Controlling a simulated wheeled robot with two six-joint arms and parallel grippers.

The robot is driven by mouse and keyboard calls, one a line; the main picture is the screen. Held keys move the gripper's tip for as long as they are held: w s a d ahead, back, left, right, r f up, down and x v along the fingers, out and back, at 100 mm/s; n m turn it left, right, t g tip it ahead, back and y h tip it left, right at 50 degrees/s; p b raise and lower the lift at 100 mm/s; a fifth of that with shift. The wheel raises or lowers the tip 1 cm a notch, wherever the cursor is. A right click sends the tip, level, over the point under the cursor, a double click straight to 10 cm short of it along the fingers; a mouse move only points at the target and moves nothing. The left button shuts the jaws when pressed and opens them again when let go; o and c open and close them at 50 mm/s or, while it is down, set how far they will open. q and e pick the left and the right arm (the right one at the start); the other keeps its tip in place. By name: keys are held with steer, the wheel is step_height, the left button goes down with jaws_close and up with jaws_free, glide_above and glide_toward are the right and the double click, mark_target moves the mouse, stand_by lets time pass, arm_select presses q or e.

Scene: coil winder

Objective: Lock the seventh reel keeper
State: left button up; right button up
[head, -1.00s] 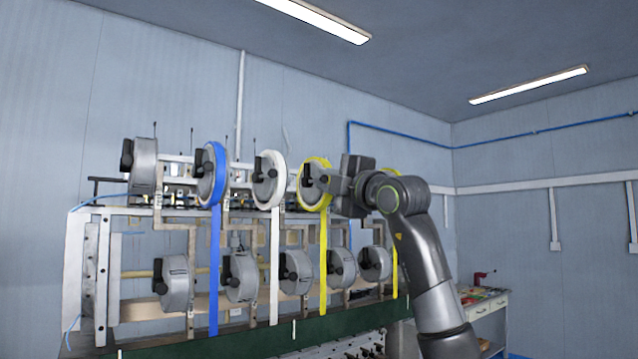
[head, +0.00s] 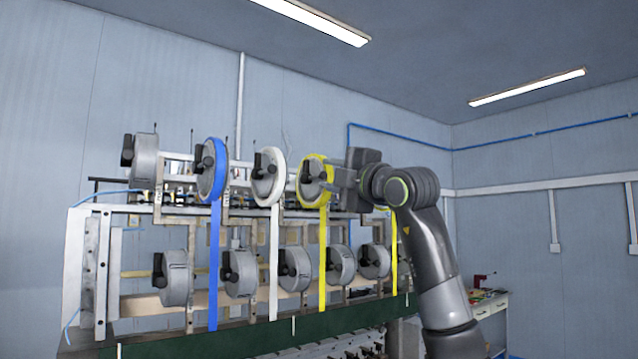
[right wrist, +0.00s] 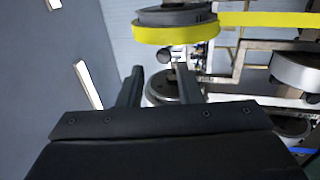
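The reels stand in two rows on the winder rack, each visible one with a black keeper at its hub. The upper row shows a bare grey reel (head: 146,165), a blue reel (head: 219,172), a white reel (head: 276,177) and a yellow reel (head: 322,196). I cannot tell which keeper is the seventh. My right gripper (head: 336,182) is beside the yellow reel's right side and hides what is behind it. In the right wrist view its fingers (right wrist: 157,84) are apart, with a dark round reel (right wrist: 172,88) beyond them; contact is unclear. My left gripper is not in view.
The lower row holds several grey reels (head: 240,274) with black keepers. Blue, white and yellow tapes hang down in front of the rack. A green beam (head: 250,338) runs along the bottom. A bench (head: 488,308) with small items stands at the right.

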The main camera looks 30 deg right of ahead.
steer(key=s+b, duration=0.1)
steer(key=s, duration=0.1)
steer(key=s+a+b, duration=0.1)
steer(key=s, duration=0.2)
stand_by(0.3)
